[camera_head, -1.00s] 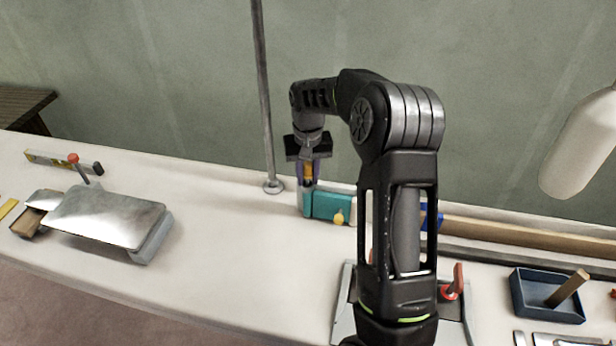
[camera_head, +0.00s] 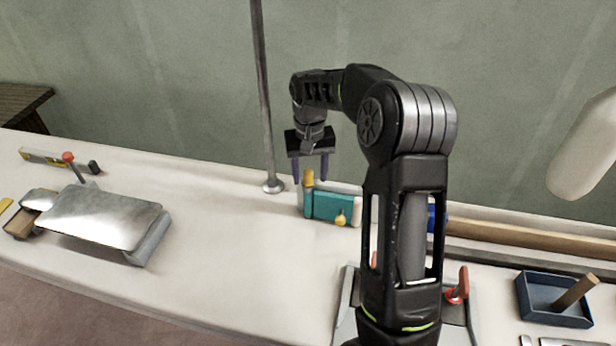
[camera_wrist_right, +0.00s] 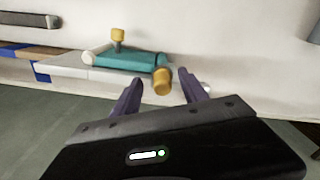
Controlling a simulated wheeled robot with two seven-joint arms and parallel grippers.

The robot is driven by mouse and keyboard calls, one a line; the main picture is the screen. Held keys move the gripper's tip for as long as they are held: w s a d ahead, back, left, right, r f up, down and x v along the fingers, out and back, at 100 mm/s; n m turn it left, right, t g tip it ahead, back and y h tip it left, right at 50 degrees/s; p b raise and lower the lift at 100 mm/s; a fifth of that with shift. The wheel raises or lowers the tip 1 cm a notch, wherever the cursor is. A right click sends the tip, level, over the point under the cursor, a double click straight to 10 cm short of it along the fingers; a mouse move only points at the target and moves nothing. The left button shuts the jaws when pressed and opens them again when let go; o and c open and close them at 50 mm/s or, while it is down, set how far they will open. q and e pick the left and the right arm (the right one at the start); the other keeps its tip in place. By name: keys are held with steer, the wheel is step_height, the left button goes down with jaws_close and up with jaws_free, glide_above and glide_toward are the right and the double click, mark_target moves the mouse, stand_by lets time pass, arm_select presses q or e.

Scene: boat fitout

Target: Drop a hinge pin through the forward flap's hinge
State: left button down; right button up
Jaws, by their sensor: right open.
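A teal flap (camera_head: 332,206) lies along the back edge of the white bench in the head view. A yellow hinge pin (camera_head: 309,180) stands upright at its left end; how deep it sits in the hinge is hidden. In the right wrist view the pin (camera_wrist_right: 162,82) shows between and beyond the open fingers, beside the end of the teal flap (camera_wrist_right: 130,60). A yellow knob (camera_head: 340,220) is on the flap's near side. My left gripper is not in view.
A thin metal pole (camera_head: 265,100) rises just left of the flap. A blue tray (camera_head: 540,312) with a wooden piece and a red-handled clamp (camera_head: 458,286) are at right. A metal-topped box (camera_head: 100,217) stands at left. The bench between is clear.

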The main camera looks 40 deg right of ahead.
steer(key=shift+t, duration=0.3)
steer(key=r, duration=0.7)
steer(key=shift+s+a, duration=0.1)
steer(key=shift+a, duration=0.15)
